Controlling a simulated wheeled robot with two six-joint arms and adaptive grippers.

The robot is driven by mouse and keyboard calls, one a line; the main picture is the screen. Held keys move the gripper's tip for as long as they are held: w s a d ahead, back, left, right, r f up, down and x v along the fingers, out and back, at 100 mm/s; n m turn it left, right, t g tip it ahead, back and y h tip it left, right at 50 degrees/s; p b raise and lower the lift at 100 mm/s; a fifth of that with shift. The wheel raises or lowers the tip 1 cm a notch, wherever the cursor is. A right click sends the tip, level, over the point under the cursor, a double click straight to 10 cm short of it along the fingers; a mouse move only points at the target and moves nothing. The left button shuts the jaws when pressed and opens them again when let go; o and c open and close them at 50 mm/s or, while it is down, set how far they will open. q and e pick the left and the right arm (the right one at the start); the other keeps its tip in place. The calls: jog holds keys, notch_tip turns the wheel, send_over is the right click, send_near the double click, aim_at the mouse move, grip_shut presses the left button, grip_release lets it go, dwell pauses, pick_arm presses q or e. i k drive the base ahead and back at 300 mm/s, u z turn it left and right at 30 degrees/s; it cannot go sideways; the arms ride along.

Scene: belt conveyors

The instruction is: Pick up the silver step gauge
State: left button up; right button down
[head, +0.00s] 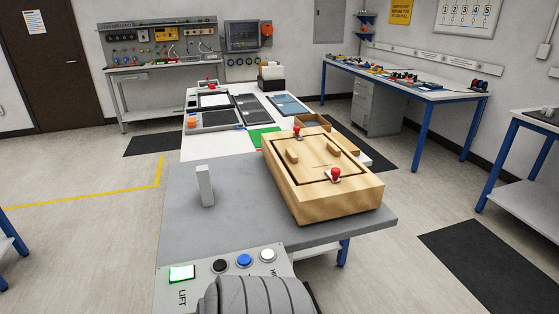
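A slim, pale silver-grey block (205,186) stands upright on the left part of the grey tabletop (240,234). It is the only thing here that looks like the silver step gauge, but I cannot make out steps on it. It stands apart from the wooden box to its right, with bare tabletop around it. Neither of my grippers shows in the head view.
A wooden box (311,203) with two red knobs fills the tabletop's right side. A LIFT panel (213,271) with buttons is at the near edge. A white table (195,149) with trays adjoins behind. A blue-legged bench (420,89) stands back right.

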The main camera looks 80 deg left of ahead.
aim_at(203, 173)
jog(key=i, duration=1.3)
jog(key=u, duration=3.35)
jog(key=i, duration=0.15)
jog(key=u, duration=0.1)
